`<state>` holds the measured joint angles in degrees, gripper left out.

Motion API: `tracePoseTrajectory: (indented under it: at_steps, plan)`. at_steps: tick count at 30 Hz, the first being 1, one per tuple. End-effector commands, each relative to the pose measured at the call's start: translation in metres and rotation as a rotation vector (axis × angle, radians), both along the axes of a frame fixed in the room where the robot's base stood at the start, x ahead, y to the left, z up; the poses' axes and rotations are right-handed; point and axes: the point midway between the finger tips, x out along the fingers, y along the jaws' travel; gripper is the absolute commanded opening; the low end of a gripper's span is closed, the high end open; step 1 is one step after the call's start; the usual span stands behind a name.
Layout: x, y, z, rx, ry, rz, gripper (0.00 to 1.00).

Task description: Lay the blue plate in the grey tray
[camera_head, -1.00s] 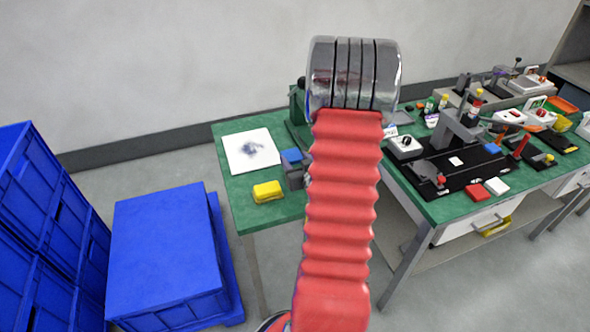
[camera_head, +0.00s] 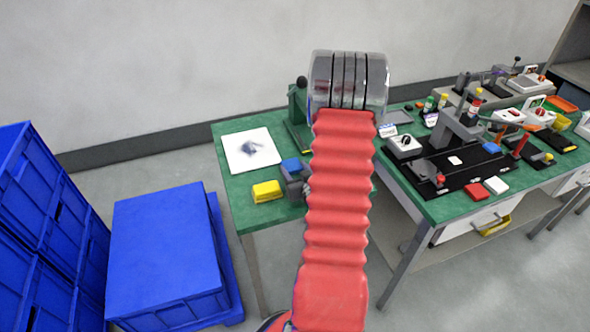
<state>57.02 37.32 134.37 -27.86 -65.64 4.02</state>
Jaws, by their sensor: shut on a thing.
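My red ribbed arm with its metal joint fills the middle of the view and hides much of what lies behind it. A dark grey part that looks like my gripper (camera_head: 294,187) shows at the arm's left edge, over the green table. A small blue piece (camera_head: 291,165), likely the blue plate, shows against it and seems held; the contact itself is too small to make out. I cannot pick out the grey tray with certainty; it may be behind the arm.
A yellow block (camera_head: 266,190) and a white board (camera_head: 248,150) lie on the left green table (camera_head: 235,205). The right table holds a black mat (camera_head: 455,178) with a red block (camera_head: 476,191) and several other items. Blue crates (camera_head: 165,245) stand at left.

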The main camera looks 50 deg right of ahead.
Motion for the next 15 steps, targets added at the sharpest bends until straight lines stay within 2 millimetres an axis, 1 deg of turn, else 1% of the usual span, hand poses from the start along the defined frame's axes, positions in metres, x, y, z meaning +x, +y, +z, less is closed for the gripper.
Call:
tracePoseTrajectory:
  at_steps: [10,11,15]
  plan:
    - [0.0003,0.0002,-0.0021,0.000,0.000,0.001,0.18]
    - [0.0003,0.0002,-0.0017,-0.001,0.000,0.001,0.50]
    - [0.0005,0.0002,-0.0014,-0.001,0.000,0.001,0.60]
